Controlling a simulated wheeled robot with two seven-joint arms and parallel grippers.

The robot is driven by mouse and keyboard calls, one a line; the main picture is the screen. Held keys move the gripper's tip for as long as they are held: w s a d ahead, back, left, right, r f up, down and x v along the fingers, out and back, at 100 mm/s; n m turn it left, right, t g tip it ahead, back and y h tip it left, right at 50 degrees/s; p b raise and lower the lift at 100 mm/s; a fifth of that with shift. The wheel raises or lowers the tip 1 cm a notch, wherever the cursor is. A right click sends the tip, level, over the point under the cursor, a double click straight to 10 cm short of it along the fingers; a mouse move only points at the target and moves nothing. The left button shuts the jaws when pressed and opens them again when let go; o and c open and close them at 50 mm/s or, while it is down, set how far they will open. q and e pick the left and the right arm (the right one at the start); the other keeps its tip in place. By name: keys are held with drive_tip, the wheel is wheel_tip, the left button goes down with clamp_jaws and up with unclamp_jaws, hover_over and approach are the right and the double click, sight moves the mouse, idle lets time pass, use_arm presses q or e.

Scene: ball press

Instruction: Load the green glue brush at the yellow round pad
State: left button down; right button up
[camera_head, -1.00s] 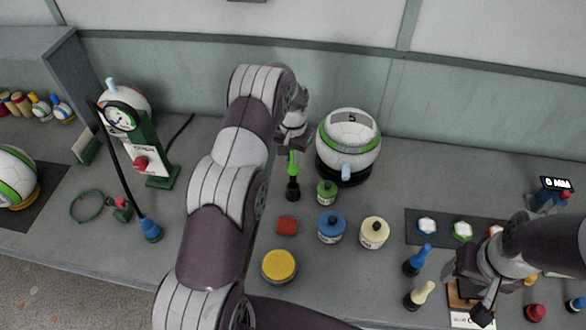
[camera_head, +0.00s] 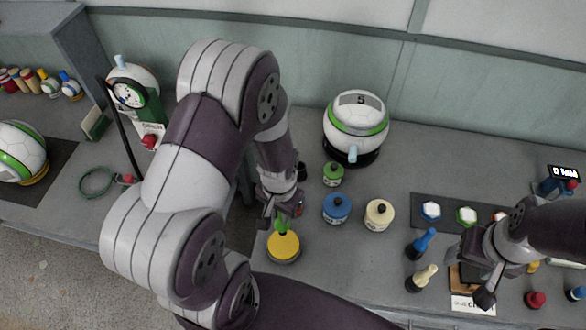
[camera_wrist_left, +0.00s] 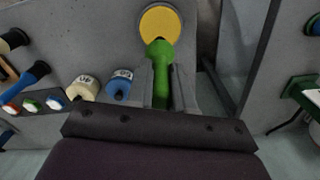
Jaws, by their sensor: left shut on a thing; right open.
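My left gripper (camera_head: 279,214) is shut on the green glue brush (camera_head: 282,224) at the near side of the bench. The yellow round pad (camera_head: 283,246) lies just below the brush in the head view. In the left wrist view the green brush (camera_wrist_left: 160,65) sits between the fingers (camera_wrist_left: 160,88), and its tip overlaps the near edge of the yellow pad (camera_wrist_left: 160,22). I cannot tell whether the tip touches the pad. My right gripper (camera_head: 483,275) is open at the right, near the blue and cream brushes.
Green (camera_head: 333,174), blue (camera_head: 337,208) and cream (camera_head: 379,214) glue pots stand right of the pad. A white-green ball (camera_head: 356,122) sits on a black stand behind. Upright blue (camera_head: 421,244) and cream (camera_head: 421,279) brushes stand near my right gripper. A dark mat (camera_head: 450,214) lies behind them.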

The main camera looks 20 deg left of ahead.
sight(282, 226)
use_arm(q)
drive_tip(key=shift+f, duration=0.45)
drive_tip(key=shift+w+f, duration=0.1)
drive_tip(key=shift+f, duration=0.15)
wheel_tip(282, 226, down, 5)
drive_tip(key=b, duration=0.5)
drive_tip(key=shift+f+b, duration=0.3)
drive_tip(key=shift+b, duration=0.3)
drive_tip(key=shift+r, duration=0.1)
drive_tip(key=shift+f, duration=0.5)
idle(0.7)
